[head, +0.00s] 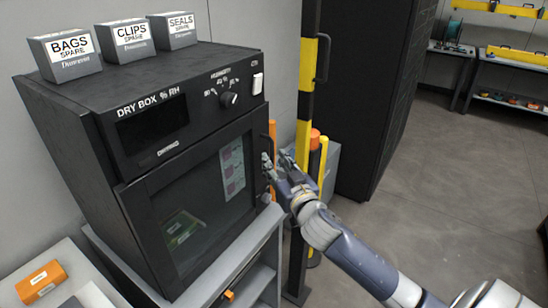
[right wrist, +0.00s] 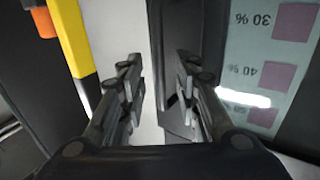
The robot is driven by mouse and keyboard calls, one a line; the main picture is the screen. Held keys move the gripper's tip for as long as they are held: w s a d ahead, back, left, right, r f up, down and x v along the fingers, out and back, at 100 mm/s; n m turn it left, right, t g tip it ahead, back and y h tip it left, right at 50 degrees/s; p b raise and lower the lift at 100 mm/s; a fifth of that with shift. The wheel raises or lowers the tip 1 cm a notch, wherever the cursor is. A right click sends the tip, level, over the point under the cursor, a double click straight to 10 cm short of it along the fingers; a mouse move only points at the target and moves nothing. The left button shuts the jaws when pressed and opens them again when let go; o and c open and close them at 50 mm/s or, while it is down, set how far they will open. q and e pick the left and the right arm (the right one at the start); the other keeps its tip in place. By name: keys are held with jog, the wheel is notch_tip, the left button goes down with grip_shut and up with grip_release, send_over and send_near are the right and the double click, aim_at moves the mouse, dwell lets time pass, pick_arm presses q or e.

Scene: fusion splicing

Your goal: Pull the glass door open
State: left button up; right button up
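The black dry box (head: 110,165) stands on a grey cabinet at the left in the head view. Its glass door (head: 188,200) looks shut, and its dark handle (head: 272,140) runs along the door's right edge. My right gripper (head: 276,162) is at that edge, beside the handle, with its fingers apart. In the right wrist view the two fingers of my right gripper (right wrist: 159,80) are spread, with a dark upright strip of the door side between them near the right finger. I cannot tell whether a finger touches the handle. My left gripper is not in view.
Boxes marked BAGS (head: 70,55), CLIPS (head: 130,41) and SEALS (head: 174,31) stand on top. A yellow-and-black post (head: 306,90) is close behind my right gripper. A tall black cabinet (head: 380,90) stands behind it.

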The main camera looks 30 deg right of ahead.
jog(key=shift+w+d, duration=0.2)
jog(key=shift+w, duration=0.65)
grip_shut()
jog(key=shift+s, duration=0.15)
